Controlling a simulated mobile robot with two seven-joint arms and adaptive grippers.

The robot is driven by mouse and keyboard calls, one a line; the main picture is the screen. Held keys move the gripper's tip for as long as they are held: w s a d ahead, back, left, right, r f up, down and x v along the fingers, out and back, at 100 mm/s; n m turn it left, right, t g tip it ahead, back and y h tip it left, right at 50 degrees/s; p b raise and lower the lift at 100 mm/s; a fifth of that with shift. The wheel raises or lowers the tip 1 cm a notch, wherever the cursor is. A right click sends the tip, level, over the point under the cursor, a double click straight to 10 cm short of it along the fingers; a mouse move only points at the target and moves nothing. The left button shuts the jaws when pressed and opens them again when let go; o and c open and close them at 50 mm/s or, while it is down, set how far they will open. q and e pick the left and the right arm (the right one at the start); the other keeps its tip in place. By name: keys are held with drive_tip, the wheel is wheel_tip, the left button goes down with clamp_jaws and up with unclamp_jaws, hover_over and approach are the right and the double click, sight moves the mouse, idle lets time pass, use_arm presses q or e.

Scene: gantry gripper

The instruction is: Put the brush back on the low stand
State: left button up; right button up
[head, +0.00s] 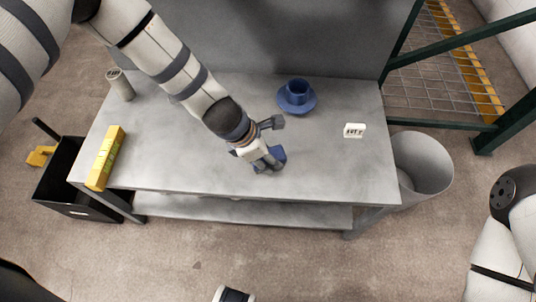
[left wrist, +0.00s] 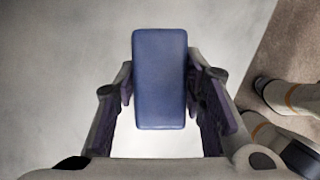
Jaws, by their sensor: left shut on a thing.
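My left gripper (head: 268,161) is low over the front middle of the table. It is shut on a blue block with rounded corners, taken as the brush (head: 279,154). In the left wrist view the brush (left wrist: 160,80) sits between both fingers of the left gripper (left wrist: 162,97), its broad flat face toward the camera. Its underside is hidden, so I cannot tell whether it touches anything below. A bright white patch shows beneath it between the fingers. I cannot make out the low stand for certain. My right gripper is not in view.
A black bin (head: 75,177) is at left, a pale bin (head: 422,165) at right. The table's front right is clear.

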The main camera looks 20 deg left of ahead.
use_arm(q)
drive_tip(key=shift+f, duration=0.2)
drive_tip(key=o, duration=1.1)
